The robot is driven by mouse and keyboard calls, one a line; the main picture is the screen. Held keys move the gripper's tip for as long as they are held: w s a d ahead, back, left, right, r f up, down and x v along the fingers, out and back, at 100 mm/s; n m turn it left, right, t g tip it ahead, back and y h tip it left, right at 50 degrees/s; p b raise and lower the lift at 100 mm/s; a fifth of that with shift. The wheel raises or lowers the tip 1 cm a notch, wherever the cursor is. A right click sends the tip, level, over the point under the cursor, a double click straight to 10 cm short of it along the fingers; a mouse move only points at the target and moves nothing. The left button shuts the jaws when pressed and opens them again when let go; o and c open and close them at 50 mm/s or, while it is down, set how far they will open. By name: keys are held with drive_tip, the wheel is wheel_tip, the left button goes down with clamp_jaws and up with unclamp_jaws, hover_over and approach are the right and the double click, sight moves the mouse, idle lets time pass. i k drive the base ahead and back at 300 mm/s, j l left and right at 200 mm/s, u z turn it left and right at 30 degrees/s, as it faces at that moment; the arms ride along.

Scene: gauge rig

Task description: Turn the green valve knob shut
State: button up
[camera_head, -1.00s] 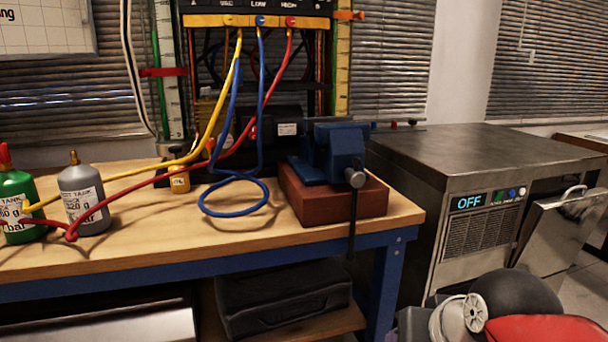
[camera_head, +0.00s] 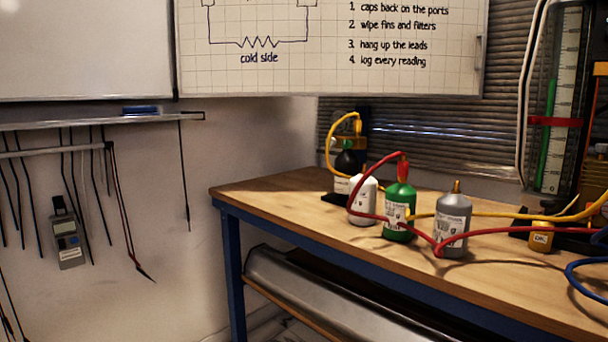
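I do not make out a green valve knob in this view. A green tank (camera_head: 400,212) with a red top stands on the wooden bench, with a red hose at its top and a yellow hose running past it. At the right edge, only part of the gauge rig (camera_head: 592,120) shows, beside a tall clear scale tube (camera_head: 553,110) with a green column and a red clamp. The rig's front with its ports is outside the picture. My gripper is not in view.
Hoses cross the bench top. Leads and a grey meter (camera_head: 68,240) hang on the left wall.

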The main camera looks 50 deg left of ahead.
sight(346, 143)
drive_tip(key=u, duration=1.7)
